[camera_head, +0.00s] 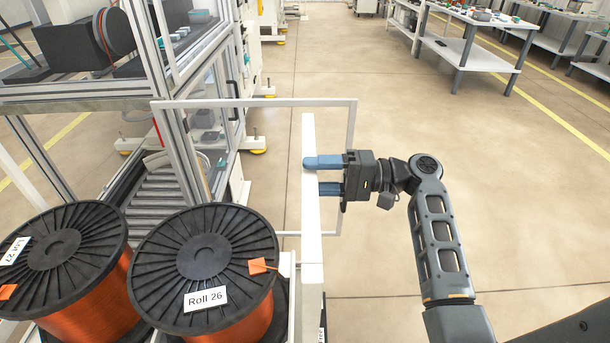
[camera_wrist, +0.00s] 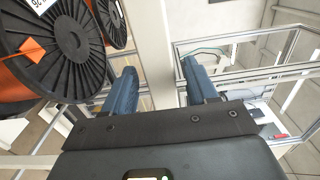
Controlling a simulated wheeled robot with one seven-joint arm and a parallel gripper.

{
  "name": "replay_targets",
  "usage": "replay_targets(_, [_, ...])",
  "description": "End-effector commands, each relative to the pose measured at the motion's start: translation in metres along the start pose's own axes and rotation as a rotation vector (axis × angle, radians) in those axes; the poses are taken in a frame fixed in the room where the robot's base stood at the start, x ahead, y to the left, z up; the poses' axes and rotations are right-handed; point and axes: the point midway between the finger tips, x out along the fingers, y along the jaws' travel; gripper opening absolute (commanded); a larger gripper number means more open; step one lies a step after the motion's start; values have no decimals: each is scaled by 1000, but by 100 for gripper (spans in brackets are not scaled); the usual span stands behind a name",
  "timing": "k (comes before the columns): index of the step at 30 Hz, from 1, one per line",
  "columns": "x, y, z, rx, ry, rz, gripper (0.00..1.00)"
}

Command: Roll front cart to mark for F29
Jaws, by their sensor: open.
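The front cart shows as a white upright post (camera_head: 312,215) beside two large black-flanged spools of copper wire. One spool is labelled Roll 26 (camera_head: 170,255); the spool to its left (camera_head: 55,250) has a label reading about 27. Most of the cart's deck and its wheels are hidden. My gripper (camera_head: 325,175) is open at the post, one blue finger on each side. The wrist view shows the post (camera_wrist: 153,45) passing between the spread fingers (camera_wrist: 155,85). I cannot tell whether either finger touches it. I cannot make out a mark reading F29.
A thin white rectangular frame (camera_head: 255,103) stands behind the post. An aluminium-framed machine (camera_head: 165,70) with a roller conveyor (camera_head: 160,195) is on the left. White workbenches (camera_head: 470,50) stand at the back right. The floor (camera_head: 520,200) to the right is clear, with yellow lines.

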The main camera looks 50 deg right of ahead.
Motion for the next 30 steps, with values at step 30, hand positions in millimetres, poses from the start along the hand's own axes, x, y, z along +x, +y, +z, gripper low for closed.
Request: replay_targets(30, [-50, 0, 0, 0, 1, 0, 57])
